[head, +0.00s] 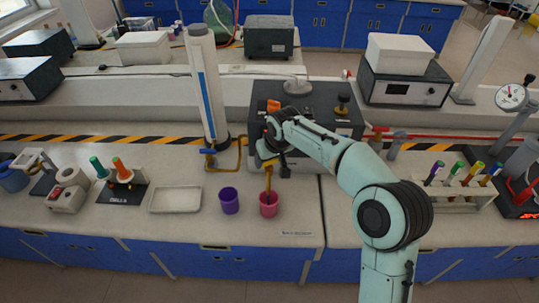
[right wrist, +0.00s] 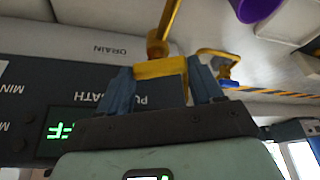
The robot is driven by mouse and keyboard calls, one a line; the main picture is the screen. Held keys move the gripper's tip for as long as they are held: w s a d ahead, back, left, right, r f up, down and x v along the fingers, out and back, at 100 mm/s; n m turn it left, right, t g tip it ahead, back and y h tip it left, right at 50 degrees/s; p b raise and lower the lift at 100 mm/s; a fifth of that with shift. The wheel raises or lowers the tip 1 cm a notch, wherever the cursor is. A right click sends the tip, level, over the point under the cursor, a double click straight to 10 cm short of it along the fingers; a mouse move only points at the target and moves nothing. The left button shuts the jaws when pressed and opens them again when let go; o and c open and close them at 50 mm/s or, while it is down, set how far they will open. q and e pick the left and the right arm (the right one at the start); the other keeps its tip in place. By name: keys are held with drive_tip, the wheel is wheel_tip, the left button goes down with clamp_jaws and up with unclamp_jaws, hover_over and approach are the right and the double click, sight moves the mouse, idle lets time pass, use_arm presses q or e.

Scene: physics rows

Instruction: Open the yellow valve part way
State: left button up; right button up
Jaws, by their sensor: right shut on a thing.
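The yellow valve handle (right wrist: 160,68) sits between the two blue fingers of my right gripper (right wrist: 163,88) in the right wrist view, and the fingers are shut on it. A yellow spout (right wrist: 168,18) runs on from the handle. In the head view my right gripper (head: 266,158) is at the front of the dark bath unit (head: 310,95) and hides most of the valve. The yellow spout (head: 268,178) shows below it, pointing down to a pink cup (head: 268,207). The amount of opening cannot be told. My left gripper is not in view.
A purple cup (head: 229,201) and a white tray (head: 175,199) stand left of the pink cup. A blue-handled tap (head: 208,153) and a tall white cylinder (head: 207,90) are left of the gripper. A test tube rack (head: 455,190) stands at the right.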

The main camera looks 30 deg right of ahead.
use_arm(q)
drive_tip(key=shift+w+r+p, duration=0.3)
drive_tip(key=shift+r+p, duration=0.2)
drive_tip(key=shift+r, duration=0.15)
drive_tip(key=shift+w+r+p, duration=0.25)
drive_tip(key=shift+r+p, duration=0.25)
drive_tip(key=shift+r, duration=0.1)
use_arm(e)
drive_tip(key=shift+d+r+n+y, duration=0.15)
drive_tip(key=shift+n+y, duration=0.55)
drive_tip(key=shift+n, duration=1.1)
drive_tip(key=o, duration=1.1)
drive_tip(key=shift+c, duration=0.2)
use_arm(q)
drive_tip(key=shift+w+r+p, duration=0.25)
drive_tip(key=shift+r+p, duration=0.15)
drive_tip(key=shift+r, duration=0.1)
use_arm(e)
drive_tip(key=v, duration=1.3)
drive_tip(key=shift+r, duration=0.1)
